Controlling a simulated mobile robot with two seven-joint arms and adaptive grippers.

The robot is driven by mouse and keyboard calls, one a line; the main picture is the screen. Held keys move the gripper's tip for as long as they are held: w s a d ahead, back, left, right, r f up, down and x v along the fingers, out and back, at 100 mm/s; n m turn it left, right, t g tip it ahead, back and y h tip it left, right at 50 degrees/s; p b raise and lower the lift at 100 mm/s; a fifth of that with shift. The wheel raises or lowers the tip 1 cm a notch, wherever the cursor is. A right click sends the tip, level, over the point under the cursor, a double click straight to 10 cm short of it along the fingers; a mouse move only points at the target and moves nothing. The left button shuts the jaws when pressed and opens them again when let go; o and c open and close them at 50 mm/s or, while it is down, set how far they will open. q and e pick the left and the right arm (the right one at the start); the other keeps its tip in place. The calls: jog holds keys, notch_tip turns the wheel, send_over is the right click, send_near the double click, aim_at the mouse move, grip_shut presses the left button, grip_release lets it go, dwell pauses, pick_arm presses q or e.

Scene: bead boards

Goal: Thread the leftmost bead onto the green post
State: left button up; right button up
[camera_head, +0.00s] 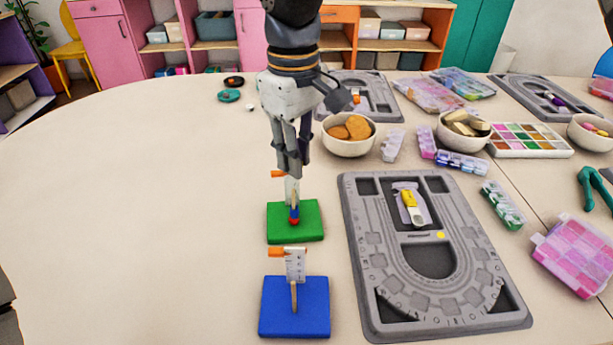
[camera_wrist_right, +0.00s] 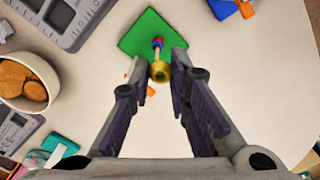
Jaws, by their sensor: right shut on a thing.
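The green board (camera_head: 310,232) stands on the table with an upright post. A red bead (camera_head: 294,220) and a blue bead (camera_head: 295,211) sit low on this post. My right gripper (camera_head: 291,172) points down above the green board. In the right wrist view, it is shut on a gold-coloured bead (camera_wrist_right: 159,71) between its fingers. The bead appears over the post's top, and I cannot tell whether the post enters it. In the head view the fingers hide the bead. My left gripper is not in view.
A blue board (camera_head: 275,322) with a wooden post and a marked white card (camera_head: 295,264) stands in front. A grey bead tray (camera_head: 357,270) lies to the right. A bowl (camera_head: 347,148) stands behind it. The table's left side is clear.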

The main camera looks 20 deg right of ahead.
aim_at(293, 186)
jog(key=f, duration=0.1)
jog(key=w+f, duration=0.1)
jog(key=f, duration=0.1)
jog(key=shift+w+a+f+b, duration=0.15)
jog(key=shift+f+b, duration=0.1)
jog(key=shift+b, duration=0.15)
jog(key=shift+f, duration=0.55)
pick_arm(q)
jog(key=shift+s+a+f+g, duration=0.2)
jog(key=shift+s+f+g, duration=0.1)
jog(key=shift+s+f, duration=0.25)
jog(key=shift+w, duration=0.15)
pick_arm(e)
jog(key=shift+f, duration=0.9)
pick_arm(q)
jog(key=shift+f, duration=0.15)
pick_arm(e)
jog(key=shift+f, duration=0.8)
jog(key=o, duration=0.8)
